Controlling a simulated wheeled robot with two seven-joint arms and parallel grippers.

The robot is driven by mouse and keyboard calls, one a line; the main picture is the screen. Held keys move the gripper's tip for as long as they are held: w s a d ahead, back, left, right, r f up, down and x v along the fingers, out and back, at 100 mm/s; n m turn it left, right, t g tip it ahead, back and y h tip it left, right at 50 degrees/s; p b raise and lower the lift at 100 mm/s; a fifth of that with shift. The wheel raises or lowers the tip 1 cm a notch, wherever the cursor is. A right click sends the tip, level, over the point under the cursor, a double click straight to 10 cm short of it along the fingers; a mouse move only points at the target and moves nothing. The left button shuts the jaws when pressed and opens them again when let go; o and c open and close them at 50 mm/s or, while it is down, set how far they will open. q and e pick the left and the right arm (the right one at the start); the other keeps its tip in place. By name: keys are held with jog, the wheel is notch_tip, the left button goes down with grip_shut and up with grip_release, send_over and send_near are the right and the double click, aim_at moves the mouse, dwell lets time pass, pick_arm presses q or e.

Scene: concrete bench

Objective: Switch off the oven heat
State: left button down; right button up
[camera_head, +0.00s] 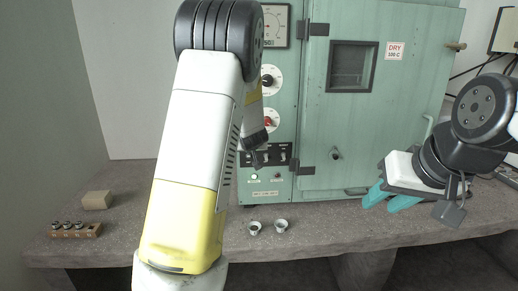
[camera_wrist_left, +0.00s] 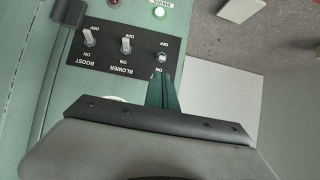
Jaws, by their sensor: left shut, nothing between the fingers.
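The green oven (camera_head: 312,120) stands on the bench, its control panel left of the door. Its black switch plate (camera_head: 284,155) also shows upside down in the left wrist view (camera_wrist_left: 107,50), with toggles marked BOOST (camera_wrist_left: 88,38) and BLOWER (camera_wrist_left: 126,45). A third toggle (camera_wrist_left: 162,57) has its name hidden by my fingers; its position is unclear. My left gripper (camera_wrist_left: 162,76) is shut and empty, its tips close beside that toggle; I cannot tell if they touch. In the head view it is partly behind my arm.
A green lamp (camera_wrist_left: 159,12) glows near the third toggle; a red lamp (camera_wrist_left: 113,3) looks dark. Two small metal cups (camera_head: 281,225) stand at the bench front. A wooden block with several knobs (camera_head: 76,230) and a beige block (camera_head: 97,200) lie at left. The bench (camera_head: 330,232) is clear at front right.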

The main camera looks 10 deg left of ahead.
aim_at(248, 156)
pick_arm(q)
jog(key=shift+x, duration=2.75)
